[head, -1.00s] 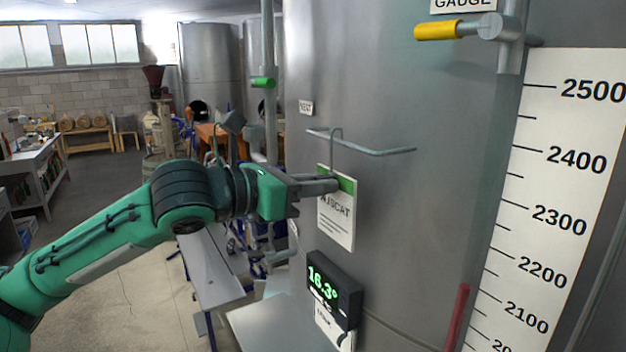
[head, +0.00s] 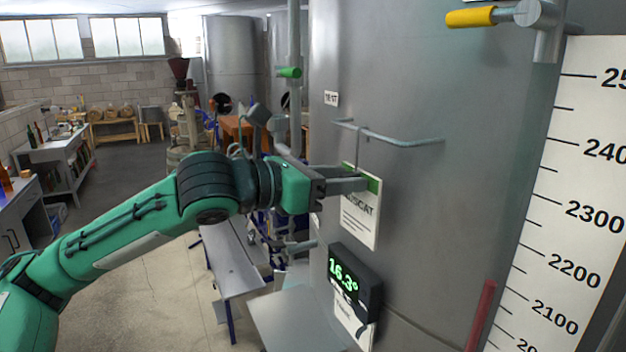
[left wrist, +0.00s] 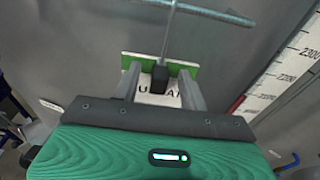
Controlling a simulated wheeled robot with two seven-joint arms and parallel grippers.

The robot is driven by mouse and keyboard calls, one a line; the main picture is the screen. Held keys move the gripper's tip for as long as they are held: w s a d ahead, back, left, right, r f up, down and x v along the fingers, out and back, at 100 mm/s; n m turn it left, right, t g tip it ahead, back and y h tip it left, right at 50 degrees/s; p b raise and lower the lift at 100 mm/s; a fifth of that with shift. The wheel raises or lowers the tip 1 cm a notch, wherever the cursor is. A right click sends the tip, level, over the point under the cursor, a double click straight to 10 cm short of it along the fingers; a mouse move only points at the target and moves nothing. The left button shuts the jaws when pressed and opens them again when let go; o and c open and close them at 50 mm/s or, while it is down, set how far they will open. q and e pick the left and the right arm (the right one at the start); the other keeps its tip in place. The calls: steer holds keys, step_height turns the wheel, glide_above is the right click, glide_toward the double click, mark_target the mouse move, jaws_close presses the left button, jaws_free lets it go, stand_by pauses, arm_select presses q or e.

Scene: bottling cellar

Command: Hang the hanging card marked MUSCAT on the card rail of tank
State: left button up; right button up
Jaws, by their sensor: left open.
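The MUSCAT card (head: 358,218), white with a green top band, hangs against the grey tank (head: 430,80). Its thin wire hanger reaches up to the card rail (head: 400,143) and appears hooked over it. In the left wrist view the card (left wrist: 185,72) shows beneath the rail (left wrist: 205,12), partly hidden by my gripper. My left gripper (head: 365,184) is at the card's upper part and hides some of its lettering. In the left wrist view its two fingers (left wrist: 157,80) stand apart, either side of a dark block at the hanger's foot. My right gripper is out of view.
A thermometer display (head: 354,281) reading 16.3° sits below the card, with another tag (head: 350,325) under it. A level scale (head: 575,200) and a yellow-handled valve (head: 471,17) are at the right. A bench (head: 230,262) stands left of the tank.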

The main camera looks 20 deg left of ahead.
arm_select(q)
steer(key=b+v, duration=0.5)
steer(key=v, duration=0.8)
steer(key=shift+s, duration=0.25)
steer(key=shift+a, duration=0.1)
